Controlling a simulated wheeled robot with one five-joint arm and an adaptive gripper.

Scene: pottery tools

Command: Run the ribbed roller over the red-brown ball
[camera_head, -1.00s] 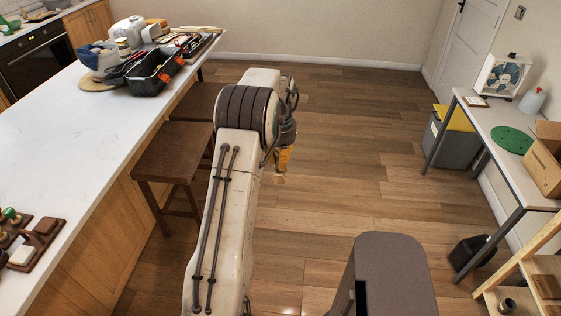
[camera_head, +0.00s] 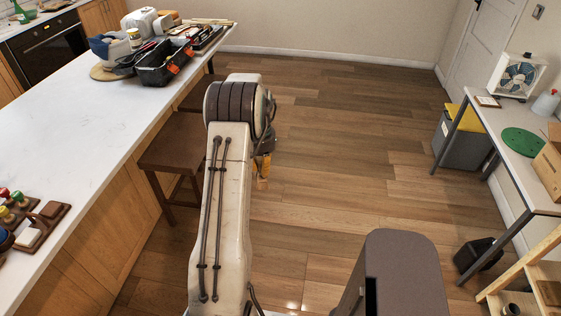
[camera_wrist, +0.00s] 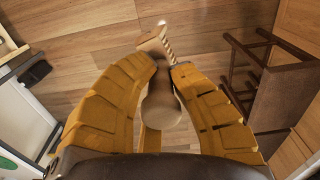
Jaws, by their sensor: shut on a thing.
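My gripper (camera_wrist: 165,62) has orange-yellow fingers and is shut on a wooden tool, which I take to be the ribbed roller (camera_wrist: 161,106). In the wrist view its smooth, pale wooden part lies between the fingers, and a wooden piece and a twisted, ridged part show beyond the fingertips. In the head view my gripper (camera_head: 263,172) hangs over the open floor, right of the stools and apart from the counter; the tool is mostly hidden there. I cannot make out a red-brown ball in either view.
A long white counter (camera_head: 90,135) runs along the left, with coloured stamps on a brown rack (camera_head: 48,226) near and a black toolbox (camera_head: 166,68) far. Brown stools (camera_head: 180,150) stand against it. A side table (camera_head: 498,130) and wooden shelf (camera_head: 530,280) are right. The middle floor is clear.

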